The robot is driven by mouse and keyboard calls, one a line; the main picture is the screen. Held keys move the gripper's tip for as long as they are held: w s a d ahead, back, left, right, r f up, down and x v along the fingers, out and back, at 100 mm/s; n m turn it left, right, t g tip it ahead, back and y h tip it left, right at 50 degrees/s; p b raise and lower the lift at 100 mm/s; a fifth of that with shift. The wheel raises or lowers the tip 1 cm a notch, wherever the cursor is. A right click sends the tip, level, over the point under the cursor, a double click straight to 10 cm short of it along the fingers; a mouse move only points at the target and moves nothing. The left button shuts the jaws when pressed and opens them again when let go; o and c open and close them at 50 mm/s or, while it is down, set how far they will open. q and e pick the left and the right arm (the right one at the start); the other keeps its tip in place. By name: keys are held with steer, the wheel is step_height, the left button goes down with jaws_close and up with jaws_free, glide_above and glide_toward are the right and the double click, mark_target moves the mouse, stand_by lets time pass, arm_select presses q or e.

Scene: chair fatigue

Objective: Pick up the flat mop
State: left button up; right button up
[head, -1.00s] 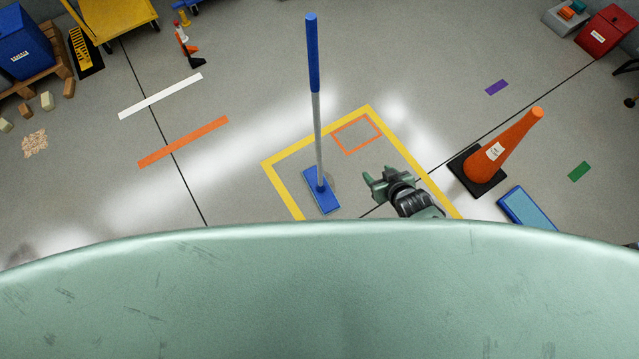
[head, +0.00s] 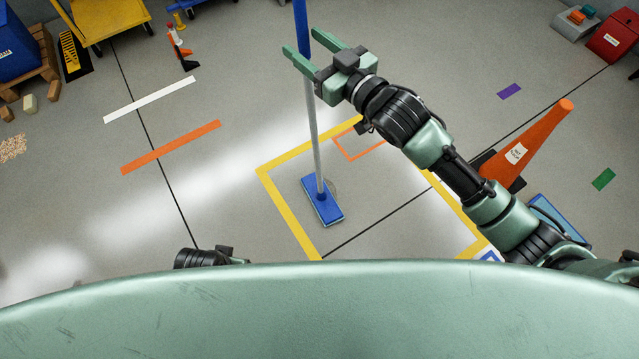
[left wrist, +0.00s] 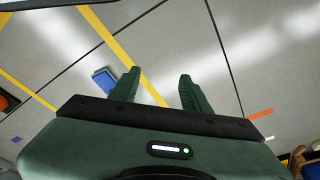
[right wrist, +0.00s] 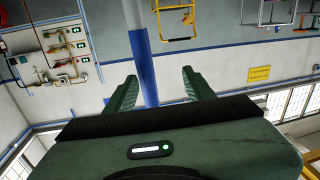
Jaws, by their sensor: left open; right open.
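The flat mop stands upright, its blue flat head (head: 322,200) on the floor inside a yellow-taped square. Its grey pole rises to a blue grip (head: 301,25) that runs out of the top of the head view. My right gripper (head: 302,42) is open at the blue grip, which shows between its two fingers in the right wrist view (right wrist: 147,75). I cannot tell whether a finger touches it. My left gripper (left wrist: 190,92) is open and empty in the left wrist view. The mop's blue head also shows there (left wrist: 104,80).
An orange cone (head: 530,140) and a blue box (head: 545,212) stand right of the square, near my right arm. Orange tape (head: 170,147) and white tape (head: 150,99) lie on clear floor at left. A yellow cart (head: 105,15) is at the back left.

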arm_select(q)
step_height(320, 180, up, 3)
steer(key=shift+w+f+b, duration=0.1)
steer(key=shift+w+b, duration=0.05)
steer(key=shift+b, duration=0.2)
arm_select(e)
steer(key=x, duration=0.4)
steer(key=shift+w+a, duration=0.2)
steer(key=shift+w, duration=0.1)
jaws_close()
stand_by(0.5)
steer(key=shift+r, duration=0.1)
